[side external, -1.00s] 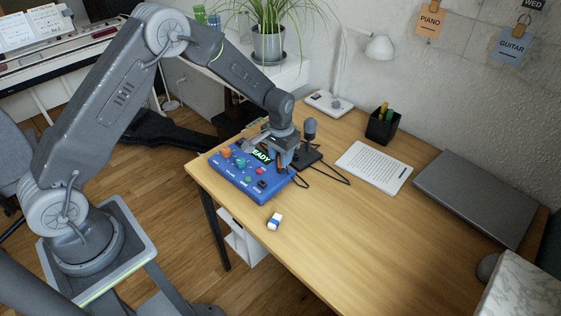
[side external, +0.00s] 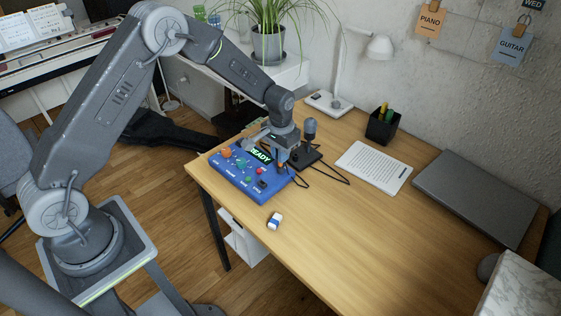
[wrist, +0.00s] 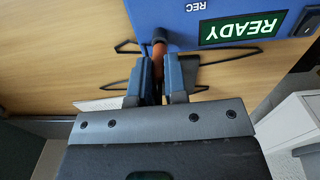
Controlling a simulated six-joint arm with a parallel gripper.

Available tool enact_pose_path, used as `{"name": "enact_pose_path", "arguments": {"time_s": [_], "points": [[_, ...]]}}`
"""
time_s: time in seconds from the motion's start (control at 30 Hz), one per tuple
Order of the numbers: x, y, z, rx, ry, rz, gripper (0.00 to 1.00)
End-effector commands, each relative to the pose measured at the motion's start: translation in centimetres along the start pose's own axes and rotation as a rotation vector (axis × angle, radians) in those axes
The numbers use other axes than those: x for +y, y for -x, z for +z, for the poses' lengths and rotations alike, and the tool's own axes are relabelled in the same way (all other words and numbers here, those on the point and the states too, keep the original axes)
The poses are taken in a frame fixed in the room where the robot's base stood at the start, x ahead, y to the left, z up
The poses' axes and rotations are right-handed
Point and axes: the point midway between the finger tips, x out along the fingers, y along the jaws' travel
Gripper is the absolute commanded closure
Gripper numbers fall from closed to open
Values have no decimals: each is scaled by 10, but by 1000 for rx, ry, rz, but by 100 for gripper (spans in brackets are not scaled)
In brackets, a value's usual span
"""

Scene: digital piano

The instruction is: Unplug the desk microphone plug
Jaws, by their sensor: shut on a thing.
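My gripper (wrist: 159,80) is shut on the orange-brown plug (wrist: 159,42); its two blue-grey fingers flank it in the wrist view. The plug's upper end overlaps the edge of the blue box (wrist: 165,12); I cannot tell whether it is still seated in a socket. In the side view my gripper (side external: 284,160) is at the right edge of the blue box (side external: 222,176), which shows a green "READY" display (side external: 261,157). The desk microphone (side external: 310,130) stands upright just behind on its dark base, with a black cable (side external: 335,174) looping on the desk.
A white and blue eraser-like block (side external: 275,221) lies in front of the box. A printed sheet (side external: 373,167), a black pen cup (side external: 382,128), a lamp (side external: 378,48) and a closed laptop (side external: 480,196) are further right. The desk's front middle is clear.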

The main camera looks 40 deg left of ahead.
Motion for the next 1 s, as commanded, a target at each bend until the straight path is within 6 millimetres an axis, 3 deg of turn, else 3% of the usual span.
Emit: {"name": "enact_pose_path", "arguments": {"time_s": [1.0], "points": [[0, 17, 0, -1, 0, 0, 100]]}}
